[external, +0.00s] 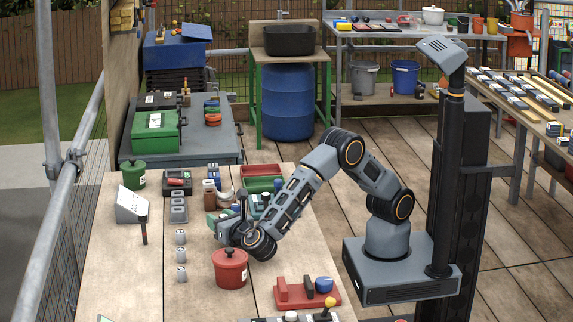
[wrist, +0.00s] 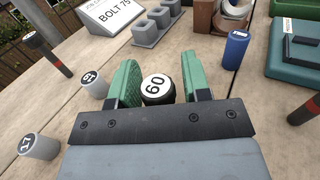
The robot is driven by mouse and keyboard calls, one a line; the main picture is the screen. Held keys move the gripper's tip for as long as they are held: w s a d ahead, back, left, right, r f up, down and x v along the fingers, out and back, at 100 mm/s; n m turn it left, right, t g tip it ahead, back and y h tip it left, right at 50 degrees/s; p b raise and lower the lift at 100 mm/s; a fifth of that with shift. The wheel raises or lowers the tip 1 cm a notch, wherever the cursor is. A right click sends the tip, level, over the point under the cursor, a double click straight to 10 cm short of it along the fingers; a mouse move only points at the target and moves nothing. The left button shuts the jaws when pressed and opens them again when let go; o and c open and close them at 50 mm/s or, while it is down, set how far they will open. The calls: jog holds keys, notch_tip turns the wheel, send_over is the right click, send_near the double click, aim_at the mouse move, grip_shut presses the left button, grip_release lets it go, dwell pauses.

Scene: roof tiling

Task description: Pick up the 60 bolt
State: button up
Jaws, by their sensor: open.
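The 60 bolt (wrist: 157,87) shows in the wrist view as a dark, round piece with a white top marked "60". It stands between the two green fingers of my gripper (wrist: 159,62). The fingers are open, one on each side of it; I cannot tell whether either touches it. In the external view my gripper (external: 232,230) is low over the wooden table, and I cannot make out the 60 bolt there.
Grey numbered bolts (wrist: 91,78) stand left of my gripper. A sign (wrist: 108,17) reads "BOLT 75", beside a grey stepped block (wrist: 160,27). A blue cylinder (wrist: 236,48) stands right. A red lidded pot (external: 230,270) is close in front of my gripper.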

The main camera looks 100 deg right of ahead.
jog(key=shift+c, duration=0.2)
jog(key=c, duration=0.7)
